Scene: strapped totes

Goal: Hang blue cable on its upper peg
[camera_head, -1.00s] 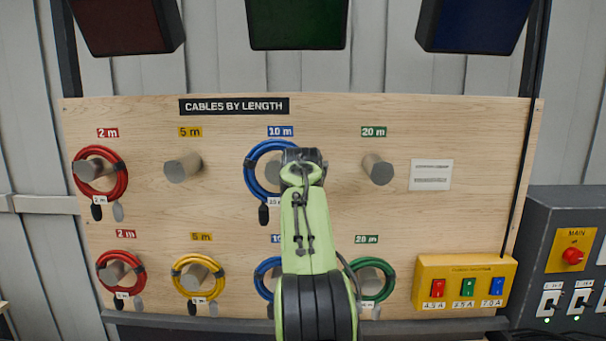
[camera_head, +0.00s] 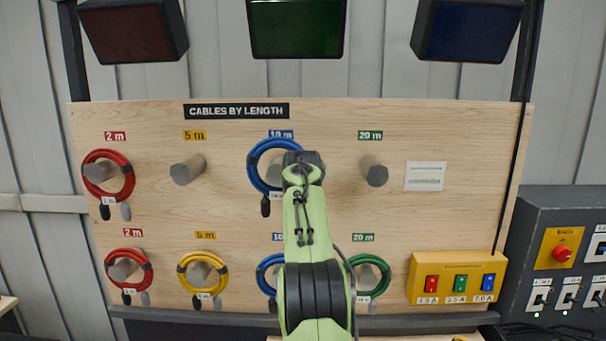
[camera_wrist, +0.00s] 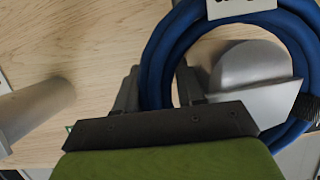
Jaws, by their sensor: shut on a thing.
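The blue cable (camera_head: 255,178) is a coiled ring with dark ties, at the upper 10 m place. In the wrist view the blue ring (camera_wrist: 155,62) is large, and the grey upper peg (camera_wrist: 250,65) shows inside it. I cannot tell how far along the peg the ring sits. My gripper (camera_wrist: 160,85) is shut on the left side of the ring in the wrist view. In the head view my gripper (camera_head: 303,165) hides the ring's right side and most of the peg.
Red coils (camera_head: 108,195) hang on both 2 m pegs. The upper 5 m peg (camera_head: 187,170) and upper 20 m peg (camera_head: 374,172) are bare. Yellow (camera_head: 185,262), another blue (camera_head: 262,272) and green (camera_head: 383,270) coils hang below. A yellow switch box (camera_head: 420,262) is lower right.

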